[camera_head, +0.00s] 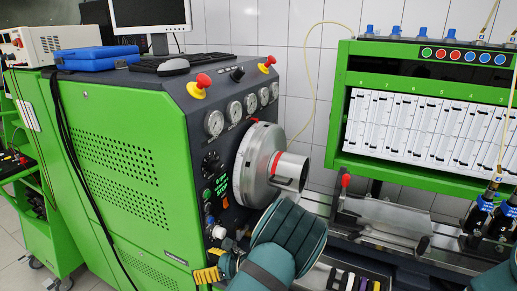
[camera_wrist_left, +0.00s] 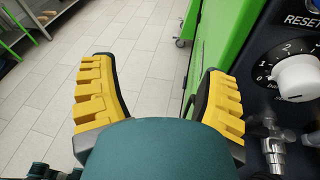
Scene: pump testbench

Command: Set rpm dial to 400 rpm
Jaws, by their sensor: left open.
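A round black dial with a pale scale (camera_head: 210,163) is on the dark front panel of the green test bench; its marks are too small to read. Below it is a white knob (camera_head: 218,232), also in the left wrist view (camera_wrist_left: 297,77), with a scale reading 0 upward and a partly cut-off label. I cannot tell from the labels which is the rpm dial. My left gripper (camera_head: 207,275) is below the white knob in the head view. My right gripper is out of frame.
A large metal cylinder (camera_head: 262,165) with a handle juts from the panel beside the dial. Pressure gauges (camera_head: 214,122) and red knobs (camera_head: 199,85) sit above. A metal tap (camera_wrist_left: 272,145) is below the white knob.

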